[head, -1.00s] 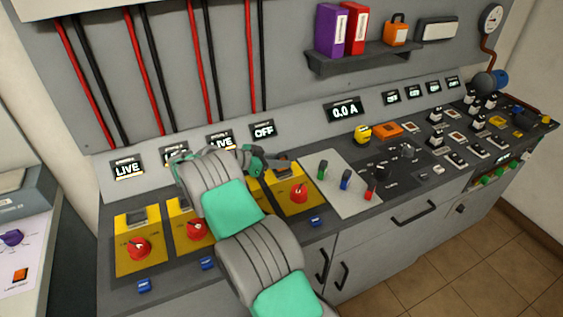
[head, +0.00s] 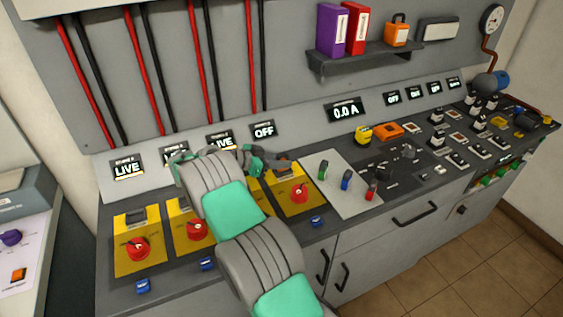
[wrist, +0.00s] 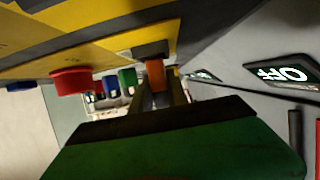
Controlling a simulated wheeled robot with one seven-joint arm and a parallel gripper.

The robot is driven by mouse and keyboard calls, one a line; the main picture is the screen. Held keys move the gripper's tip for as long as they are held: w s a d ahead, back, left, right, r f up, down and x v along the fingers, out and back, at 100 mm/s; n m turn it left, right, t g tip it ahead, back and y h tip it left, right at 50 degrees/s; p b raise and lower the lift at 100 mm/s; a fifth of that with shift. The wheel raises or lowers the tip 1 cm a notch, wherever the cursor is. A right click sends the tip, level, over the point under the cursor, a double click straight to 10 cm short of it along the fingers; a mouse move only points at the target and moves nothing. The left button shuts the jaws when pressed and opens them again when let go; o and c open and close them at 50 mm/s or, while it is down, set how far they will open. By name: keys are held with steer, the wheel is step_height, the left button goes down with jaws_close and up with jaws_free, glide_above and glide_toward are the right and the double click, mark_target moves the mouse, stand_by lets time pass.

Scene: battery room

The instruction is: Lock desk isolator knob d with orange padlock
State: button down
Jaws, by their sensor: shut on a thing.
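Isolator knob d is the red knob (head: 299,194) on the rightmost yellow plate (head: 318,207), below an OFF display (head: 264,131). In the wrist view, which is upside down, a red knob (wrist: 72,80) stands out from the yellow plate (wrist: 95,62). My gripper (wrist: 157,88) is shut on a small orange body, the orange padlock (wrist: 155,75). The padlock is at a dark block (wrist: 151,50) on the plate's back part, behind the knob; I cannot tell whether its shackle is through anything. In the head view, my arm partly hides the gripper (head: 284,164).
More red knobs (head: 138,247) on yellow plates stand to the left, under LIVE displays (head: 127,170). A pale panel with green, blue and red levers (head: 345,180) lies to the right. The sloped display panel rises close behind my gripper. An orange lock-shaped object (head: 397,35) stands on the shelf.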

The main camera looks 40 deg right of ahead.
steer(key=shift+f+b, duration=0.55)
steer(key=shift+f, duration=0.1)
steer(key=c, duration=1.6)
jaws_free()
steer(key=shift+o, duration=0.2)
steer(key=shift+r, duration=0.1)
